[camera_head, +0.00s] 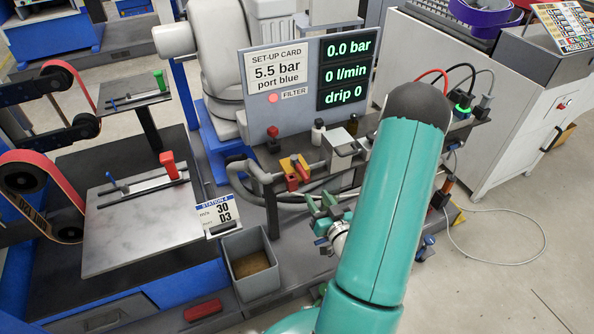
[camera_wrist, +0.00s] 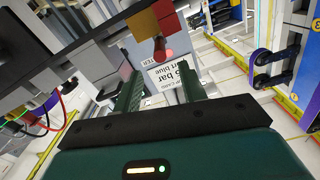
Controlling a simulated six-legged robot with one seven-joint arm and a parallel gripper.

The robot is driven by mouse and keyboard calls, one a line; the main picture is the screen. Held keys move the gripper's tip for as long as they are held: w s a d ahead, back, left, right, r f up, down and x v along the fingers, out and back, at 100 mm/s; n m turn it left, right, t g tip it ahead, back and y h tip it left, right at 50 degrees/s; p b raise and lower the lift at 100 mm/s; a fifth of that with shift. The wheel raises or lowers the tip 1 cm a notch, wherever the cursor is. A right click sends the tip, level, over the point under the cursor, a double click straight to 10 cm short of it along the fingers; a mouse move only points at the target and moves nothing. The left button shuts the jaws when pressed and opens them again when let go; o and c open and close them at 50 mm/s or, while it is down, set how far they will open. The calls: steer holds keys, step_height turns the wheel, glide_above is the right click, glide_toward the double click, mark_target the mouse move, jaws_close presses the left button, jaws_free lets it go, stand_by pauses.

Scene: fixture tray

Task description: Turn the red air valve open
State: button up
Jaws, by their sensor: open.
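The red air valve (camera_head: 292,181) sits at a yellow plate (camera_head: 287,164) on the bench, below the set-up card. My gripper (camera_head: 322,206) is open and empty, in front of and to the right of the valve in the head view. In the wrist view its two green fingers (camera_wrist: 160,76) are apart, with a clear gap to the handle. My arm hides part of the bench to the right.
The display (camera_head: 346,72) reads 0.0 bar, 0 l/min, drip 0. The set-up card (camera_head: 277,72) reads 5.5 bar, port blue. Grey hoses (camera_head: 247,180) run left of the valve. A grey bin (camera_head: 250,264) stands in front. Small bottles (camera_head: 318,132) stand behind.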

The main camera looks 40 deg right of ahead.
mark_target(300, 171)
steer(key=x, duration=1.2)
steer(key=shift+w+d, duration=0.1)
steer(key=shift+w, duration=0.3)
steer(key=shift+c, duration=0.2)
jaws_close()
